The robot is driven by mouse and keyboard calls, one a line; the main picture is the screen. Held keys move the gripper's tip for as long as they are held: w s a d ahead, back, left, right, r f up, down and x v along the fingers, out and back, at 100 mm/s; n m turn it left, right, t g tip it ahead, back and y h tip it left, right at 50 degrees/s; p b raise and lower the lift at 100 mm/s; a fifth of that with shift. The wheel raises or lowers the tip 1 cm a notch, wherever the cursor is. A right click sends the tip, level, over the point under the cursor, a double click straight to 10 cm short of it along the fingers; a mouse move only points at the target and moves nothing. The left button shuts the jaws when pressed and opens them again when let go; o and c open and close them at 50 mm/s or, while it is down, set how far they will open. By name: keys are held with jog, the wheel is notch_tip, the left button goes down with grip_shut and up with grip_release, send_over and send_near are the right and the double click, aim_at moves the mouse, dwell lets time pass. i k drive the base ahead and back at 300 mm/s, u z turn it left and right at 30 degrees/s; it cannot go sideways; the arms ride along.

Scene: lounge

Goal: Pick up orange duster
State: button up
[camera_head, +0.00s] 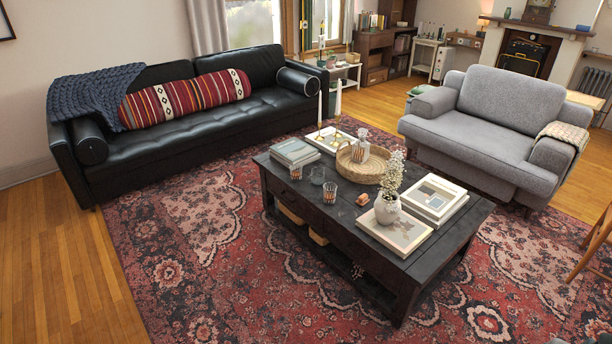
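A small red-orange object (362,199) lies on top of the dark coffee table (340,222), left of the white flower vase (387,208). It is too small to tell for sure whether it is the orange duster. Another small orange patch (318,237) shows on the table's lower level, partly hidden by the tabletop. My gripper is not in view.
The tabletop also holds glasses (329,192), a wicker tray (344,170), and books (296,152). A black sofa (190,120) stands at the left and a grey armchair (510,100) at the right. Open patterned rug (210,260) lies in front and left of the table.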

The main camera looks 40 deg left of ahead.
aim_at(362, 200)
jog(key=u, duration=1.35)
